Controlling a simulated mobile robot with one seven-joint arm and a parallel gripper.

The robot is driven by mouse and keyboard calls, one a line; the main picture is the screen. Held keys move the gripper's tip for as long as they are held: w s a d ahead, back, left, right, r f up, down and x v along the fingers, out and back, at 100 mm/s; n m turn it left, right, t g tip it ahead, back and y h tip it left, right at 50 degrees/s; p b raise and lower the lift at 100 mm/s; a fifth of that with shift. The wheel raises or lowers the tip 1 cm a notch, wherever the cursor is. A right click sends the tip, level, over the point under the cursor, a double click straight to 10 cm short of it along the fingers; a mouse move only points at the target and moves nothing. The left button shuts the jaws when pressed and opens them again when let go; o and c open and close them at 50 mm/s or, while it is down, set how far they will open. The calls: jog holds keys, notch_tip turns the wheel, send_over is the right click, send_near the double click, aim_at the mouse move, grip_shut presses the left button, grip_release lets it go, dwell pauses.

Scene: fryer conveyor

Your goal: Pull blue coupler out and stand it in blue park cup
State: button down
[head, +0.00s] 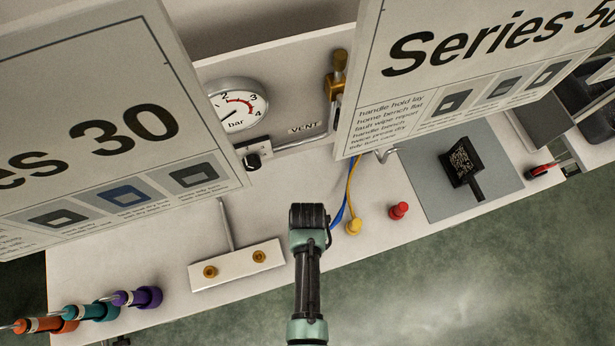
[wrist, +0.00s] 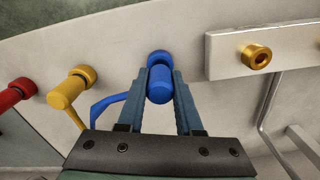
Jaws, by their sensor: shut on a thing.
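In the wrist view, my gripper (wrist: 160,90) has its blue-grey fingers shut on the blue coupler (wrist: 159,86), one finger on each side. A blue hose (wrist: 108,106) runs from the coupler's area to the left. The round blue park cup (wrist: 160,58) shows right behind the coupler, in line with it. The coupler overlaps the cup in this view; I cannot tell whether it is seated inside or just above it. In the head view, my arm hides the coupler and cup, and only part of the blue hose shows.
A yellow coupler (wrist: 68,90) and a red one (wrist: 16,92) stand beside the blue one. A pale block with brass ports (head: 236,266) is close on the other side. Large hanging signs (head: 470,70) flank my arm. Orange, teal and purple couplers (head: 137,298) lie at the left edge.

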jog(key=shift+f+b, duration=0.4)
jog(key=shift+f, duration=0.15)
jog(key=c, duration=0.5)
grip_release()
jog(key=shift+r, duration=0.15)
